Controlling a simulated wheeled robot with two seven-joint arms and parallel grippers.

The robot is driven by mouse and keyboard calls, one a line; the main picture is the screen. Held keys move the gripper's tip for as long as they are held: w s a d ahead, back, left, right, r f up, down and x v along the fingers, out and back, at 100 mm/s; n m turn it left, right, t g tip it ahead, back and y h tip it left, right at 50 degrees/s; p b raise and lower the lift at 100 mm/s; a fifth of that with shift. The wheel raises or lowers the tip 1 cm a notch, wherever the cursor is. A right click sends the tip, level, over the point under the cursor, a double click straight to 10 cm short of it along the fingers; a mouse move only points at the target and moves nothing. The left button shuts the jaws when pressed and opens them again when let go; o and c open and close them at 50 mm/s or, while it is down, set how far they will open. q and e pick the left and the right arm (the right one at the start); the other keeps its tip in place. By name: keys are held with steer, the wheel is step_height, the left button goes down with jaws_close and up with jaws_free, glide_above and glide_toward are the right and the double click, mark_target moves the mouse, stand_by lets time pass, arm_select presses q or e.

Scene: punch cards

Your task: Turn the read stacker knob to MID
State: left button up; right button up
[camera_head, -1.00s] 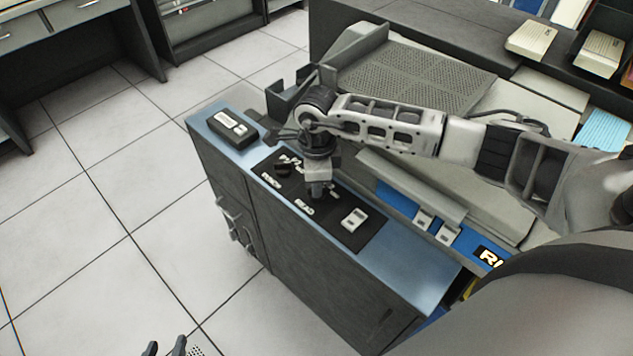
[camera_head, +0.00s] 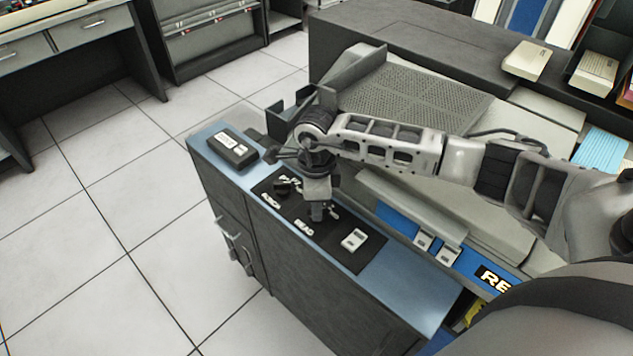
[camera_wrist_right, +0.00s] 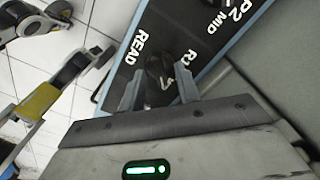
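The read stacker knob (camera_wrist_right: 158,68) is a small black knob on the dark panel, beside the white READ and R1 lettering in the right wrist view. My right gripper (camera_wrist_right: 158,92) is open, with one finger on each side of this knob. I cannot tell whether the fingers touch it, and its pointer setting is not clear. In the head view my right gripper (camera_head: 317,212) points down over the panel and hides the knob. MID lettering (camera_wrist_right: 202,23) shows near the P2 label at the panel's upper right. My left gripper is not identifiable.
A second black knob (camera_head: 283,188) sits farther back on the panel (camera_head: 335,258). A dark box with white buttons (camera_head: 233,148) stands at the cabinet's far end. A grey ledge (camera_head: 410,205) runs along the right.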

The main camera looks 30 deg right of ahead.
arm_select(q)
steer(key=shift+w+d+f+b, duration=0.15)
steer(key=shift+f+b, duration=0.15)
steer(key=shift+b, duration=0.45)
arm_select(e)
step_height(320, 180, up, 16)
steer(key=shift+f, duration=0.2)
